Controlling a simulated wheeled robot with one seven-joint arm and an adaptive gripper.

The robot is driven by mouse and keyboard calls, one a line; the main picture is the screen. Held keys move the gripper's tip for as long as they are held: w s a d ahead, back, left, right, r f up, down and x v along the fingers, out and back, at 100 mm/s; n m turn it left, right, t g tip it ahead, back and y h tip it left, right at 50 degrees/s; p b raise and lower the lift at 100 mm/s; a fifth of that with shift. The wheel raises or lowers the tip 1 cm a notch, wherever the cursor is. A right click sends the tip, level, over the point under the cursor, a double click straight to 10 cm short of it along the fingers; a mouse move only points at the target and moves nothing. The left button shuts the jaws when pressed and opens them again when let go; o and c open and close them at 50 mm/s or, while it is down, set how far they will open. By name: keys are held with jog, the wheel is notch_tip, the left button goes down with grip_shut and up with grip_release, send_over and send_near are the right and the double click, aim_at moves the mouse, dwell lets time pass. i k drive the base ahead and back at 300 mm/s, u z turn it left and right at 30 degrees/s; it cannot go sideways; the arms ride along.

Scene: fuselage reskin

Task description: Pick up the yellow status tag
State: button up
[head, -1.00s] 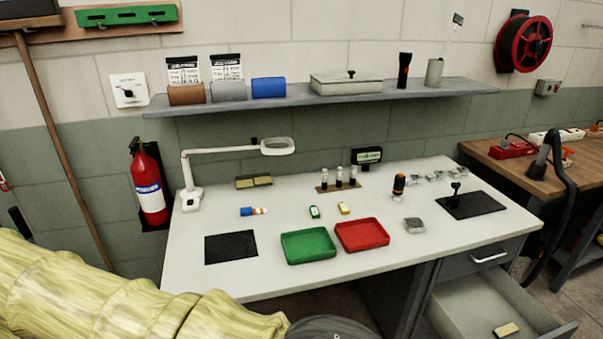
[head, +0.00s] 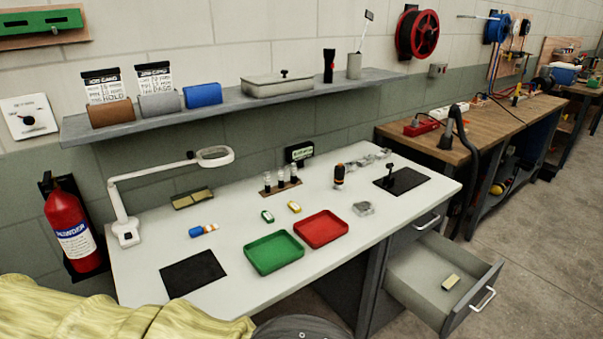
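The yellow status tag (head: 294,207) is a small yellow piece with a pale patch, lying on the white worktop behind the red tray (head: 321,229). A similar small green and white piece (head: 267,216) lies to its left, behind the green tray (head: 274,253). The two pieces are apart. My arm, in a yellow sleeve, fills the lower left of the view. My gripper is out of view.
A magnifier lamp (head: 126,232) stands at the worktop's left, near a black mat (head: 193,273). A rack of vials (head: 282,187) stands behind the tag. An open drawer (head: 425,281) juts out at right front. A shelf (head: 240,102) hangs above.

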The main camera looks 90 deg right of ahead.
aim_at(292, 205)
jog(key=z, duration=1.8)
